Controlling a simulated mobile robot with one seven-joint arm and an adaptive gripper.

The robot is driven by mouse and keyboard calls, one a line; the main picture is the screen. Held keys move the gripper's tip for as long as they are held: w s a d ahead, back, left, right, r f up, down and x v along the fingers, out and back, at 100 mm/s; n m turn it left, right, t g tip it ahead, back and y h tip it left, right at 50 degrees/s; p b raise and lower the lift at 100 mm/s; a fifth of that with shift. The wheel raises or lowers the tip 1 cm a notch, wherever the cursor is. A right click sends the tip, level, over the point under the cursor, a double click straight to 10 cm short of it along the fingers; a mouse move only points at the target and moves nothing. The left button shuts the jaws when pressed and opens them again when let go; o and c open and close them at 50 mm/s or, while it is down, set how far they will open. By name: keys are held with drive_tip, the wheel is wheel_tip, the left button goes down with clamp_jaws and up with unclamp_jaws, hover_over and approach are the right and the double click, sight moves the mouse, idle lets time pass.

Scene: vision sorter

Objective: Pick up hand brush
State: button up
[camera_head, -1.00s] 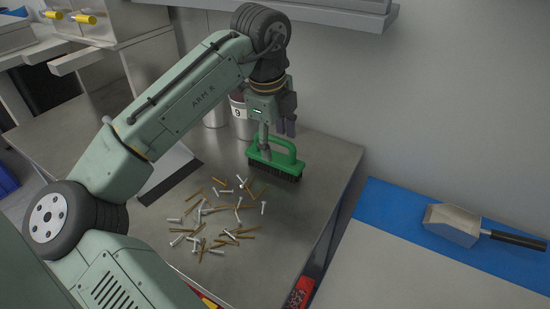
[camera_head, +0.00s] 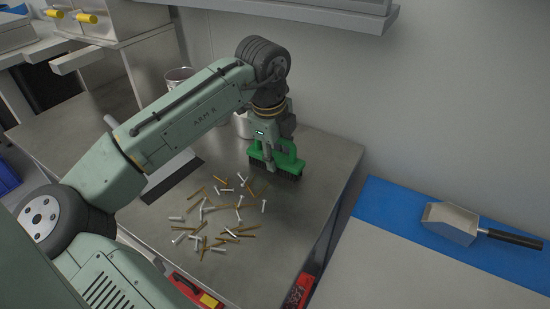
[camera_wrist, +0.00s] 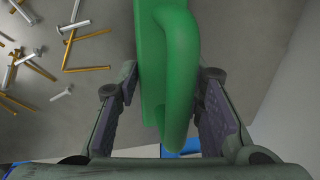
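The hand brush (camera_head: 291,160) is green with dark bristles and stands upright, bristles down, on the metal table near its back right. My gripper (camera_head: 271,166) is lowered over it from above. In the wrist view, the green handle (camera_wrist: 178,75) runs between the two fingers of my gripper (camera_wrist: 165,80). The fingers are apart, one on each side of the handle, and a narrow gap shows on the right side. The far side of the brush is hidden.
Several loose silver and brass screws (camera_head: 220,215) lie on the table (camera_head: 275,240) in front of the brush. Metal cans (camera_head: 180,76) stand behind my arm. A metal scoop (camera_head: 452,223) lies on the blue-edged surface at right. A wall stands close behind.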

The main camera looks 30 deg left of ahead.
drive_tip(key=c, duration=0.7)
drive_tip(key=shift+o, duration=0.2)
drive_tip(key=shift+r, duration=0.1)
